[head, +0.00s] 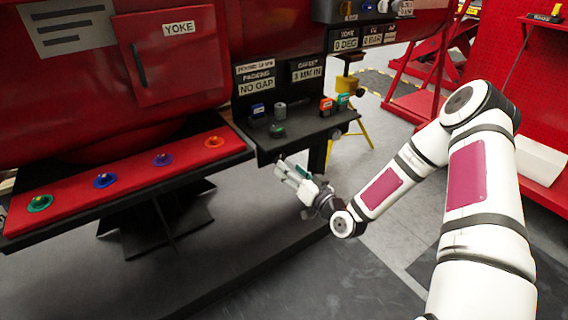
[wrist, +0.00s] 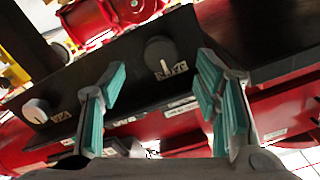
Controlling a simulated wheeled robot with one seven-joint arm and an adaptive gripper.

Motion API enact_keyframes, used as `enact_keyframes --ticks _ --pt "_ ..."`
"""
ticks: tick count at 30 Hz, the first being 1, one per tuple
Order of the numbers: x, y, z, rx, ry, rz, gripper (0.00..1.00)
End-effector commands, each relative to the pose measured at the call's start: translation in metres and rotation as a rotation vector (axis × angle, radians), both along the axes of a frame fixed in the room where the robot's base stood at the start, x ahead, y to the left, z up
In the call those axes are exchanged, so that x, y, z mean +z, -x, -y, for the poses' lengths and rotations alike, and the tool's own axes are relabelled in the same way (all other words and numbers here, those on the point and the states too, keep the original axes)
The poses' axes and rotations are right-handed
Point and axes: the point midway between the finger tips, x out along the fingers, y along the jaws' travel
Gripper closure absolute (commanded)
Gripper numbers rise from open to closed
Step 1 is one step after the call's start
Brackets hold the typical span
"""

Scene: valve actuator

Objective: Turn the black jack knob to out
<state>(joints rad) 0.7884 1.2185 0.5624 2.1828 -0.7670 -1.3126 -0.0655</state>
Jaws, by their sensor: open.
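A black round knob (wrist: 160,54) with a white pointer mark sits on a dark panel in the wrist view. A small label beside it is too blurred to read surely. My gripper (wrist: 163,72) is open, with its teal-padded fingers on either side of the knob in the picture and apart from it. Nothing is between the fingers. In the head view my gripper (head: 287,169) is below and in front of the black shelf unit (head: 300,138); I cannot make out the black knob there.
A pale grey knob (wrist: 36,110) is on the same panel, left in the wrist view. The red bench (head: 130,180) with coloured knobs stands left in the head view. Floor at the front is clear.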

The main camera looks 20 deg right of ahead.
Motion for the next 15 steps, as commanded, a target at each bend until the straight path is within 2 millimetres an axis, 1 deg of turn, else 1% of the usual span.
enact_keyframes --ticks 1,3,7,12,15 --pt "0.0 0.01 0.004 -0.003 -0.001 -0.002 0.43" --pt "0.0 0.023 0.008 -0.002 0.001 -0.002 0.43" --pt "0.0 0.042 0.014 -0.001 0.0 -0.002 0.43" --pt "0.0 0.056 0.019 -0.001 0.0 0.0 0.43" --pt "0.0 0.059 0.019 -0.001 0.001 0.0 0.43"
